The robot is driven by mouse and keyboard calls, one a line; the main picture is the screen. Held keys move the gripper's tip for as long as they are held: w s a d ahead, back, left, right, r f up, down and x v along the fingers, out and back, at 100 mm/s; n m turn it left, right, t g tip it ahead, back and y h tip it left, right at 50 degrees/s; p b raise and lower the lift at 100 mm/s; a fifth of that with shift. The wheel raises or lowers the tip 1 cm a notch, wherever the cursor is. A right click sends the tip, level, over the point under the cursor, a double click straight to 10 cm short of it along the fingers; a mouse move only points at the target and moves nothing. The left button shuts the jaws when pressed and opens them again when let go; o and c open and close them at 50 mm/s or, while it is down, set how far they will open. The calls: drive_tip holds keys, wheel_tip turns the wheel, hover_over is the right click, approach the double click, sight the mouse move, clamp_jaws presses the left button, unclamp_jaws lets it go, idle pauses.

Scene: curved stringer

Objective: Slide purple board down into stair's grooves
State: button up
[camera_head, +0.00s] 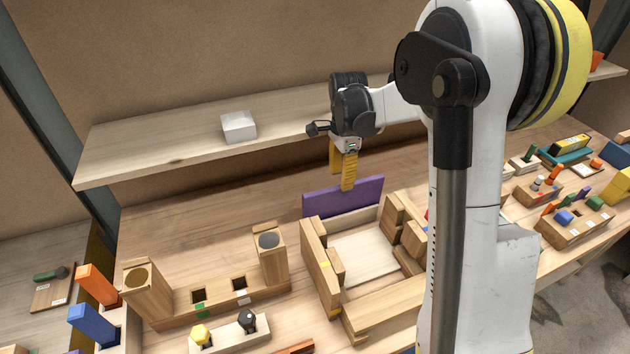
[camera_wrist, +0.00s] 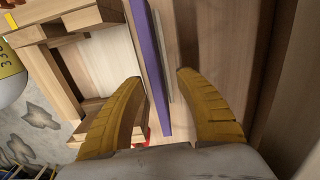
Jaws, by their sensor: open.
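The purple board (camera_head: 342,197) stands on edge at the back end of the wooden stair (camera_head: 321,270), between its two side walls or just behind them; I cannot tell whether its edges sit in the grooves. In the wrist view the board (camera_wrist: 149,62) runs as a thin purple strip between my fingers. My gripper (camera_head: 344,172), with yellow fingers, is above the board, pointing down. In the wrist view my gripper (camera_wrist: 160,80) is open, one finger on each side of the board, with gaps to it. The board's lower edge is hidden.
A shelf (camera_head: 170,150) with a white box (camera_head: 238,127) runs behind the stair. A wooden block stand with two posts (camera_head: 270,255) is at the left. Holders with coloured pieces (camera_head: 575,222) stand at the right. The table between shelf and left stand is clear.

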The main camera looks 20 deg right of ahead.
sight(343, 204)
drive_tip(key=f+b, duration=0.1)
drive_tip(key=f, duration=0.2)
drive_tip(key=f+b, duration=0.1)
drive_tip(key=f, duration=0.3)
drive_tip(key=d+f+b, duration=0.1)
drive_tip(key=f, duration=0.2)
drive_tip(key=shift+s+f, duration=0.25)
drive_tip(key=shift+s, duration=0.15)
drive_tip(key=shift+r, duration=0.1)
clamp_jaws()
